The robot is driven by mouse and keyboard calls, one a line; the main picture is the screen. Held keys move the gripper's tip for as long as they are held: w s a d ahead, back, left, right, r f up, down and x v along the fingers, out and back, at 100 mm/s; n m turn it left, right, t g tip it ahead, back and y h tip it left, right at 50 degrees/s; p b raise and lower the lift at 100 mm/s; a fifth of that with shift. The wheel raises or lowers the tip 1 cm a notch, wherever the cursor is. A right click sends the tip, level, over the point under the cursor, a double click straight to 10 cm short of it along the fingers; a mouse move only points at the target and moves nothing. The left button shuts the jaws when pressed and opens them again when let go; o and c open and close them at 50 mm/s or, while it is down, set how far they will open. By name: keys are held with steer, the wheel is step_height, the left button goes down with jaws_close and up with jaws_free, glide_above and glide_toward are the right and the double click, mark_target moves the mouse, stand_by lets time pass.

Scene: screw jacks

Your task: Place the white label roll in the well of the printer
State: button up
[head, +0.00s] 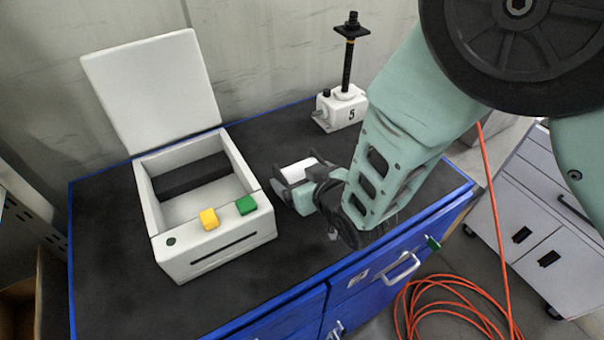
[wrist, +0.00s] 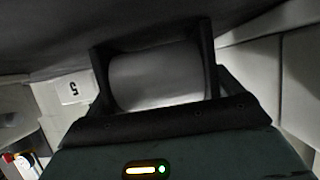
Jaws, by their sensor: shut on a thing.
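The white label roll (head: 299,171) is between the dark fingers of my gripper (head: 294,177), just right of the printer. In the wrist view the roll (wrist: 158,76) lies sideways between the two fingers (wrist: 156,78), which are shut on it. The white printer (head: 216,250) stands on the left of the bench with its lid (head: 153,90) raised. Its well (head: 198,199) is open, with a dark bar across its back part. A yellow button (head: 209,219) and a green button (head: 246,205) are on its front. Whether the roll touches the bench top is unclear.
A white screw jack (head: 341,108) marked 5 stands at the back of the blue bench, right of the printer. The dark bench top (head: 110,270) is clear around the printer. A grey drawer cabinet (head: 545,220) and an orange hose (head: 450,300) are off to the right.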

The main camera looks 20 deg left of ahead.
steer(key=o, duration=0.9)
steer(key=shift+f, duration=0.1)
steer(key=shift+c, duration=0.2)
steer(key=shift+r+p, duration=0.3)
steer(key=shift+p, duration=0.05)
steer(key=b+v, duration=0.2)
steer(key=v, duration=0.3)
steer(key=b+v, duration=0.3)
steer(key=v, duration=0.2)
steer(key=shift+s+d+f, duration=0.1)
steer(key=shift+s+d, duration=0.15)
steer(key=shift+d, duration=0.05)
steer(key=shift+s+d+r, duration=0.35)
steer(key=shift+d, duration=0.1)
